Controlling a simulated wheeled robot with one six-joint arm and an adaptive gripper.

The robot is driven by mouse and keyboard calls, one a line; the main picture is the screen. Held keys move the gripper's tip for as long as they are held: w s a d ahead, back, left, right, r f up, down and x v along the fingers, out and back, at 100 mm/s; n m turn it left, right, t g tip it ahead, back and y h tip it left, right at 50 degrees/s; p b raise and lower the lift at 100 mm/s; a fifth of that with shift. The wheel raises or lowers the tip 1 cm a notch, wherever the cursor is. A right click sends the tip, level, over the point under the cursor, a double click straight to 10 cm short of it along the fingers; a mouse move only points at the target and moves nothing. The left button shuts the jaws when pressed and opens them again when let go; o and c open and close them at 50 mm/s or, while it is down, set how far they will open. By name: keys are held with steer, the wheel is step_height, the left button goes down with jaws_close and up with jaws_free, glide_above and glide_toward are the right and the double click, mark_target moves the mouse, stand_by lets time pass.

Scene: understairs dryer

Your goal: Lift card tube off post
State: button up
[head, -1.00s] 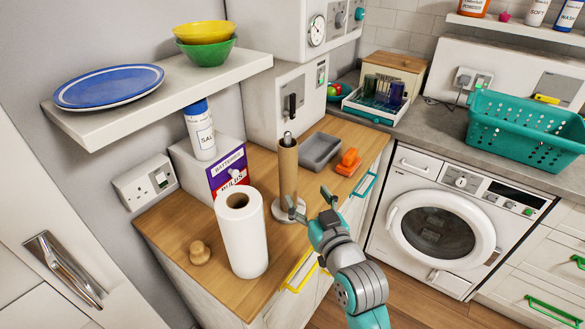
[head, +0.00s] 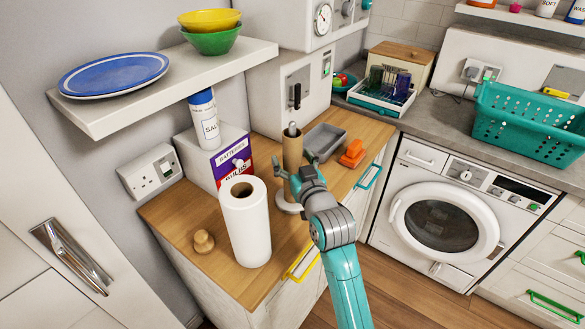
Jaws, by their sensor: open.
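The brown card tube (head: 292,154) stands upright around a post (head: 292,128) whose metal tip pokes out of its top. The post's round pale base (head: 287,206) rests on the wooden counter. My gripper (head: 284,178) is open at the tube's middle, reaching in from the right. One finger shows at the tube's left; the other is partly hidden, and I cannot tell whether either touches the tube. A white paper roll (head: 245,222) stands close by at the front left.
A grey tray (head: 325,141) and an orange object (head: 352,153) lie behind the tube on the wooden counter (head: 180,215). A shelf (head: 170,85) with plates and bowls overhangs the left side.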

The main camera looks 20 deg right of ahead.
steer(key=shift+w, duration=0.1)
steer(key=shift+c, duration=0.2)
steer(key=c, duration=0.9)
steer(key=shift+r, duration=0.1)
